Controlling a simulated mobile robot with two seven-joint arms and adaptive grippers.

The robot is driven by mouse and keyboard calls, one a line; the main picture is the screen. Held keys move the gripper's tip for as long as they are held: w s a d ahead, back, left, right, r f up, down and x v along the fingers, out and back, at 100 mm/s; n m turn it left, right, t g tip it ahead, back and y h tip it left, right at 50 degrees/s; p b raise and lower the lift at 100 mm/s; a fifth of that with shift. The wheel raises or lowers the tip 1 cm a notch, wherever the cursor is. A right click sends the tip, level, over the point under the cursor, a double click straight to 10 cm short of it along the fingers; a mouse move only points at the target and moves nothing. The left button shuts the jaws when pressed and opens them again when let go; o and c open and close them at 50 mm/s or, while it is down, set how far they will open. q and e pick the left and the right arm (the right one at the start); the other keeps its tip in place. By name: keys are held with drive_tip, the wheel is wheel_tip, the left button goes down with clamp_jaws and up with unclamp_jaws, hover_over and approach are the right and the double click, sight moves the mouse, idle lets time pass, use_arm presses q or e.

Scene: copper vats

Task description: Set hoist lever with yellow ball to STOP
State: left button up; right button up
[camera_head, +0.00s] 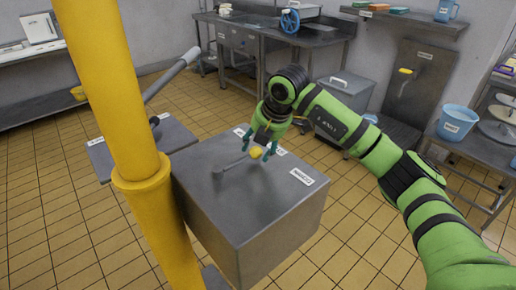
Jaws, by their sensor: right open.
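A grey hoist box (240,205) stands in the middle with a short lever (236,163) on its top. The lever runs from a pivot (218,173) at the left up to a yellow ball (256,153) at its right end. White labels lie on the box top: one at the back (242,132), one partly hidden behind the gripper, and one at the right edge (302,177). Their words are too small to read surely. My right gripper (263,150) is open, its teal fingers around or right beside the ball. Contact cannot be told. My left gripper is not in view.
A thick yellow post (125,120) stands close in front, left of the box. Behind it is another low box (172,137) with a long grey lever (170,75). Steel benches line the walls. A blue bucket (457,122) stands at the right. Tiled floor is open around the box.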

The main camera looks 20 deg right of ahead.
drive_tip(key=v, duration=1)
drive_tip(key=shift+d, duration=0.2)
